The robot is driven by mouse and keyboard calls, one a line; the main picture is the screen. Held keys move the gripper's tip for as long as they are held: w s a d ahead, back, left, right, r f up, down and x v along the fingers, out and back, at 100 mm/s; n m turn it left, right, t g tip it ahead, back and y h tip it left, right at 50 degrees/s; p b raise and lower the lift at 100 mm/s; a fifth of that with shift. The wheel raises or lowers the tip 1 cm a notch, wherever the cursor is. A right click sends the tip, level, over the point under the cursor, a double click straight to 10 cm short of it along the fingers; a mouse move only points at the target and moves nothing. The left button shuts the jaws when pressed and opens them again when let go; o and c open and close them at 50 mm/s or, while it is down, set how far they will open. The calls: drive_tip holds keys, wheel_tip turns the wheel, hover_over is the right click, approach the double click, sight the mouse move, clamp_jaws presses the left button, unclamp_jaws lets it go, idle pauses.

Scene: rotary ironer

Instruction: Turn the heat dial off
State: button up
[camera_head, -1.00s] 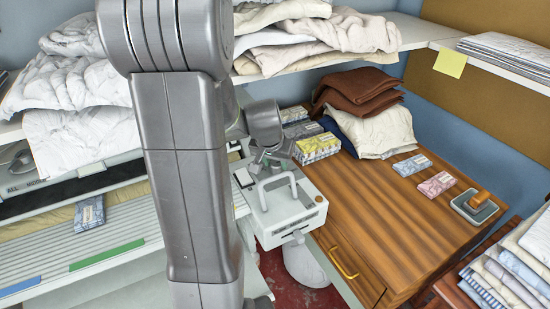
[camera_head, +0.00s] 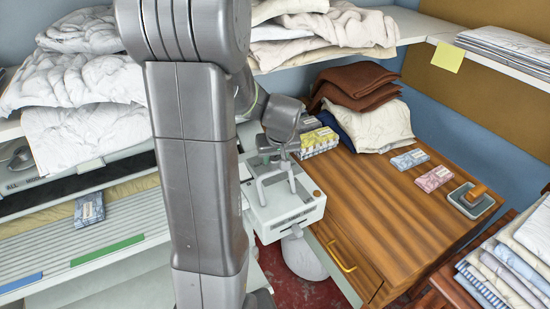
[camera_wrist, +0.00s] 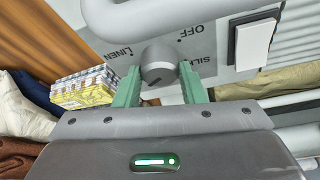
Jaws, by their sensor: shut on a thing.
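The heat dial (camera_wrist: 158,60) is a round grey knob on the ironer's grey control panel (camera_wrist: 215,30) in the wrist view. The panel is marked LINEN to the dial's left, OFF to its upper right and SILK to its right. My gripper (camera_wrist: 158,76) has its two green fingers on either side of the dial and is shut on it. A dark mark shows on the dial's near side; I cannot tell which setting it points to. In the head view my gripper (camera_head: 271,158) is above the white control box (camera_head: 290,212), and the dial is hidden.
A grey bar handle (camera_wrist: 150,12) arches close beyond the dial. A white rocker switch (camera_wrist: 252,43) sits to its right. Yellow-patterned boxes (camera_head: 318,141) and folded cloths (camera_head: 372,125) stand on the wooden cabinet (camera_head: 370,200), whose middle is clear.

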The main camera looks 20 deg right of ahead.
idle(0.4)
drive_tip(key=o, duration=1)
drive_tip(key=d+v, duration=0.1)
drive_tip(key=v, duration=1.2)
drive_tip(key=shift+a+r, duration=0.45)
drive_tip(key=shift+f, duration=0.1)
drive_tip(key=x, duration=1.3)
drive_tip(key=shift+f, duration=0.4)
drive_tip(key=shift+r, duration=0.1)
